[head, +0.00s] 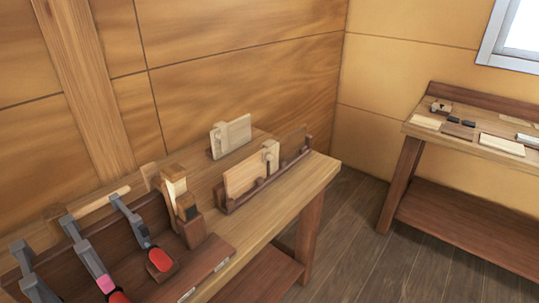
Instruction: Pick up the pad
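I cannot tell for certain which thing is the pad. Several small flat pieces lie on the far bench at the right: a pale one (425,121), a brown one (457,130), a small dark one (469,124) and a larger pale one (501,145). Neither of my grippers is in view.
The near wooden bench (285,212) runs along the wall. It bears a clamp rack (75,252), a pale upright board (231,136) and a dark slotted rack (297,163) holding boards. Open floor (350,240) lies between this bench and the far bench (516,158).

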